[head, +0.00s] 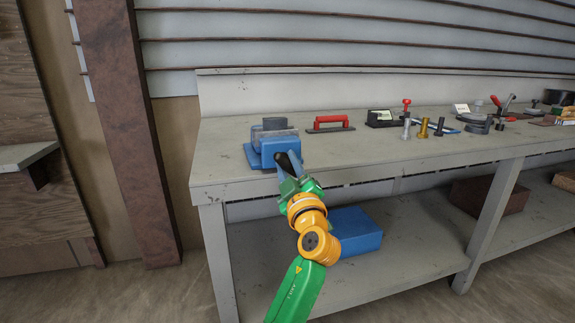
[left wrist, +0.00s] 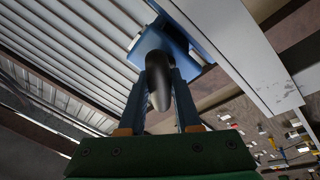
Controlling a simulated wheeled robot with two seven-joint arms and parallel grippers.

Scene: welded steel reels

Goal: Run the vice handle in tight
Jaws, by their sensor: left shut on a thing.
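The blue vice (head: 265,148) with grey jaws stands at the left end of the bench top, near its front edge. Its black handle (head: 295,160) is at the front of the vice. My left gripper (head: 287,165) reaches up from below to the front of the vice and is shut on the handle. In the left wrist view the dark, rounded handle (left wrist: 158,82) lies between the two blue fingers, with the blue vice body (left wrist: 160,38) beyond it. How far the jaws stand apart cannot be told. My right gripper is not in view.
The grey bench (head: 225,178) runs off to the right. A red-handled float (head: 330,122) lies right of the vice, then a black box (head: 381,118), brass and steel pieces (head: 423,128) and clamps. A blue box (head: 355,228) sits on the lower shelf. A rusty post (head: 125,130) stands left.

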